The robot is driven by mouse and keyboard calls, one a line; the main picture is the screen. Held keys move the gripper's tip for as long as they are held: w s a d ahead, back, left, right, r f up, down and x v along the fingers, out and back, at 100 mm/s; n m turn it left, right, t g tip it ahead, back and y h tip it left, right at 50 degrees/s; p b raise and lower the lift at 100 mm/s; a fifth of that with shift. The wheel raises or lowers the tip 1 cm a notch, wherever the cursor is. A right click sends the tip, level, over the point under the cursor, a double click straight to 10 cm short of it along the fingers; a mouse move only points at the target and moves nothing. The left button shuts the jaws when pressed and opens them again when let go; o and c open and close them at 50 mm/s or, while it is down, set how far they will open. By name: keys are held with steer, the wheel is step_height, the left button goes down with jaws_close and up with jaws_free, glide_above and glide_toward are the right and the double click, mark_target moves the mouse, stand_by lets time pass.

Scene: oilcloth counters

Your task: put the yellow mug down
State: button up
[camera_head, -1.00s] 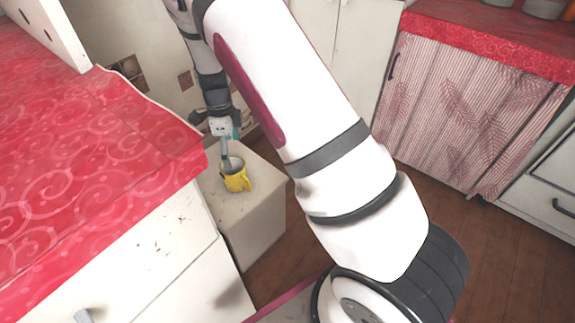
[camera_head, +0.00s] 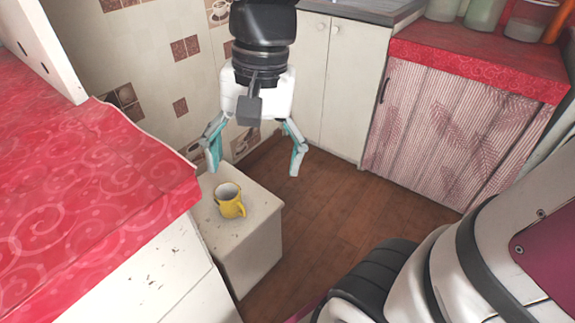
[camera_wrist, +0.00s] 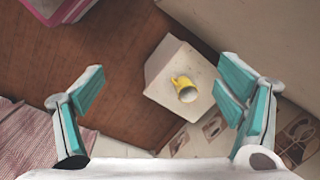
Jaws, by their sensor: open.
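The yellow mug (camera_head: 229,201) stands upright on the top of a low pale block-shaped stand (camera_head: 254,222), its handle toward the lower right in the head view. In the wrist view the mug (camera_wrist: 185,89) is seen from above, well beyond my fingers, on the pale stand (camera_wrist: 165,92). My gripper (camera_head: 254,160) is open and empty, raised above and apart from the mug. Its two teal-padded fingers are spread wide in the wrist view (camera_wrist: 158,98).
A counter with a red patterned oilcloth (camera_head: 85,165) is at the left, beside the stand. Another red-topped counter (camera_head: 480,65) with a striped curtain and jars is at the right. Bare wooden floor (camera_head: 340,205) lies between them. A tiled wall (camera_head: 160,60) is behind.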

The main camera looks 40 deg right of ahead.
steer(key=s+d+n+h, duration=0.1)
steer(key=s+n, duration=0.6)
steer(key=s, duration=0.8)
steer(key=shift+d+r+h, duration=0.15)
steer(key=shift+d+h, duration=0.15)
steer(key=shift+d, duration=0.15)
step_height(320, 180, up, 30)
steer(key=t+p, duration=0.4)
steer(key=p, duration=2.4)
steer(key=shift+d+r+n+p, duration=0.2)
steer(key=shift+d+n+p, duration=0.1)
steer(key=shift+c, duration=0.6)
